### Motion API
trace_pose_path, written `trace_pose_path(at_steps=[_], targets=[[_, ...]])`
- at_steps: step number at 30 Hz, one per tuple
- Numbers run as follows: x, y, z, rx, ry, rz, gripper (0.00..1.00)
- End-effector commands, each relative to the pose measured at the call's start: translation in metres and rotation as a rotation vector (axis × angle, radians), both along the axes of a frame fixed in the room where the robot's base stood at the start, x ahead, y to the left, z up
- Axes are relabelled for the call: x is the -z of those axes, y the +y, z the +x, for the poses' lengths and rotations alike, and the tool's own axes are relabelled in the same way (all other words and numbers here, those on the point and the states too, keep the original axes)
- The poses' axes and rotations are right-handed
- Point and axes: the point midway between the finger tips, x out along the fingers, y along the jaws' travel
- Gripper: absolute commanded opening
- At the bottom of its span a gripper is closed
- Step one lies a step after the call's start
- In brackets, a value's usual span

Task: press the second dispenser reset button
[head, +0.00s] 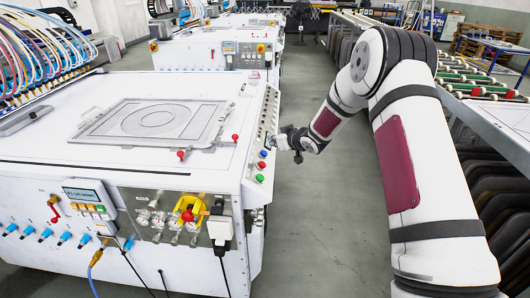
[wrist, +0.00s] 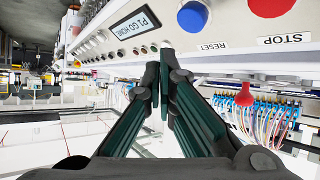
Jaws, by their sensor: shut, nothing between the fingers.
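My gripper (head: 277,142) is at the right side panel of the near white machine (head: 225,164) in the head view. A red button (wrist: 272,4) labelled STOP is further right, cut by the picture's top edge. I cannot tell whether the fingertips touch the panel. No label in view says which dispenser this is.
A red knob (wrist: 245,94) sticks out right of my fingers in the wrist view. The near machine's front carries a second display (head: 85,193) and a yellow-and-red switch (head: 188,211). A roller conveyor (head: 481,82) stands at the right. The grey aisle floor (head: 318,220) is clear.

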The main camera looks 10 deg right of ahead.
Motion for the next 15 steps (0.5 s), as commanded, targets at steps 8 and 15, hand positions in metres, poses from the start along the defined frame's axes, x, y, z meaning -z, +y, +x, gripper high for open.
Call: trace_pose_path(at_steps=[8, 15], targets=[[-0.020, -0.013, -0.004, 0.000, -0.001, 0.001, 0.00], [-0.021, -0.014, -0.004, 0.000, 0.000, 0.001, 0.00]])
